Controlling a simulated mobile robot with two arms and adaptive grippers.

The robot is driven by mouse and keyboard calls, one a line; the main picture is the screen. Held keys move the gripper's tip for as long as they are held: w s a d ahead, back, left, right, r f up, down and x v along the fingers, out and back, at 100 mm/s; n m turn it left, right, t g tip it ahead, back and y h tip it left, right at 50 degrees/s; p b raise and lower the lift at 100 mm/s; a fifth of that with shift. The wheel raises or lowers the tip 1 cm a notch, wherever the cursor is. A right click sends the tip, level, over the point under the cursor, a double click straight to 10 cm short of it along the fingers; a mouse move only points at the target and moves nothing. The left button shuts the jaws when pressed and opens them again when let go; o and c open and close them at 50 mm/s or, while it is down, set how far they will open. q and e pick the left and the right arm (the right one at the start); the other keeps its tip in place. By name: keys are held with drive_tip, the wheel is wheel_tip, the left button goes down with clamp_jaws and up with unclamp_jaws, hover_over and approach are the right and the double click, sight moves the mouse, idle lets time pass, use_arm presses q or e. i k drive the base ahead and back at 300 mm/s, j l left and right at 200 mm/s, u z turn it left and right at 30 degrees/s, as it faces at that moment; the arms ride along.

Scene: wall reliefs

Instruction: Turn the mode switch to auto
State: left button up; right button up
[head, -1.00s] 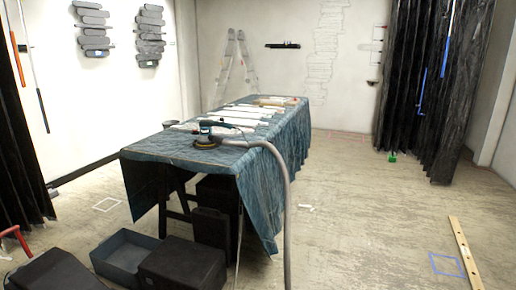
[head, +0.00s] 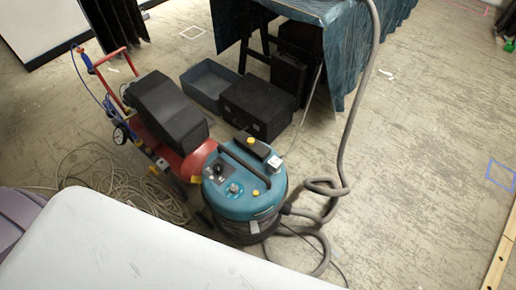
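A teal and black workshop vacuum (head: 245,205) stands upright on the floor near the middle of the head view. Its top carries a black handle, a small control panel with a dark knob (head: 207,171), a round metallic fitting (head: 235,188) and yellow parts. Which of these is the mode switch, and its setting, I cannot tell at this size. Neither of my grippers is in view.
A grey hose (head: 345,150) runs from the vacuum up to the cloth-covered table (head: 345,35). Left of the vacuum are a red compressor (head: 195,160) and coiled cable (head: 130,185). Black cases (head: 258,105) and a grey bin (head: 205,88) stand behind. The floor at right is mostly clear.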

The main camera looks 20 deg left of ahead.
sight(218, 169)
drive_tip(key=l+u, duration=0.1)
drive_tip(key=u, duration=1.15)
